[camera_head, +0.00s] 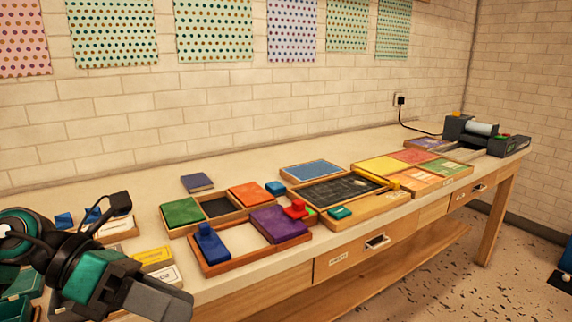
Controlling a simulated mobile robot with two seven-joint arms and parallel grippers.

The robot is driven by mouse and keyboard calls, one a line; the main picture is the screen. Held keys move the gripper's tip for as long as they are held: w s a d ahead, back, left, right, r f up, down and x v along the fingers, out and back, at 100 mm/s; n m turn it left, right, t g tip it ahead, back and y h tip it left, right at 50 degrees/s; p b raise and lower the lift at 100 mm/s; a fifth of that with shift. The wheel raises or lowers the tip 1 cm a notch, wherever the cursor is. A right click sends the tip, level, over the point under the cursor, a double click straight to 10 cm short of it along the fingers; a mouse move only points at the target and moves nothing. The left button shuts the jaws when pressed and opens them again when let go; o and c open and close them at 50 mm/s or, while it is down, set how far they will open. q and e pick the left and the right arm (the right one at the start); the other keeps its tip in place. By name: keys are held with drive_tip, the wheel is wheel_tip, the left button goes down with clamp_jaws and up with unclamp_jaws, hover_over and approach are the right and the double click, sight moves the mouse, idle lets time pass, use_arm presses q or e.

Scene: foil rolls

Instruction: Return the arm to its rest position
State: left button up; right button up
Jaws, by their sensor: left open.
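My left arm (88,262) comes in from the lower left, with dark links and green joint covers. My left gripper (172,304) is at its end, near the front left edge of the bench (245,281). It is open, and I see nothing between its fingers. It is apart from the blue stamp (210,243) in the wooden tray to its right. My right arm and right gripper are not in view.
Wooden trays with coloured pads (278,224) fill the bench middle. A dark slate (340,191) and a roller machine (474,128) stand farther right. Yellow and white boxes (153,258) are close to my left gripper. The bench's back strip is mostly clear.

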use_arm(q)
drive_tip(key=w+d+n+t+h, duration=0.35)
drive_tip(key=n+t+h, duration=0.4)
drive_tip(key=n, duration=0.35)
drive_tip(key=a+f+n+t+y+p, duration=0.1)
drive_tip(key=a+f+n+t+y, duration=0.2)
drive_tip(key=f+n+t+y, duration=0.7)
drive_tip(key=a+f+n+g+y, duration=0.1)
drive_tip(key=a+f+n+y, duration=0.45)
drive_tip(key=n, duration=0.95)
drive_tip(key=s+d+f+n+g+y, duration=0.1)
drive_tip(key=s+f+n+g, duration=0.2)
drive_tip(key=s+f, duration=0.2)
drive_tip(key=s+d+f+n+g+y, duration=0.1)
drive_tip(key=s+f+n+g, duration=0.2)
drive_tip(key=f, duration=0.8)
drive_tip(key=shift+s+d+f+n, duration=0.2)
drive_tip(key=shift+s+d+n, duration=0.1)
drive_tip(key=shift+s+n, duration=0.45)
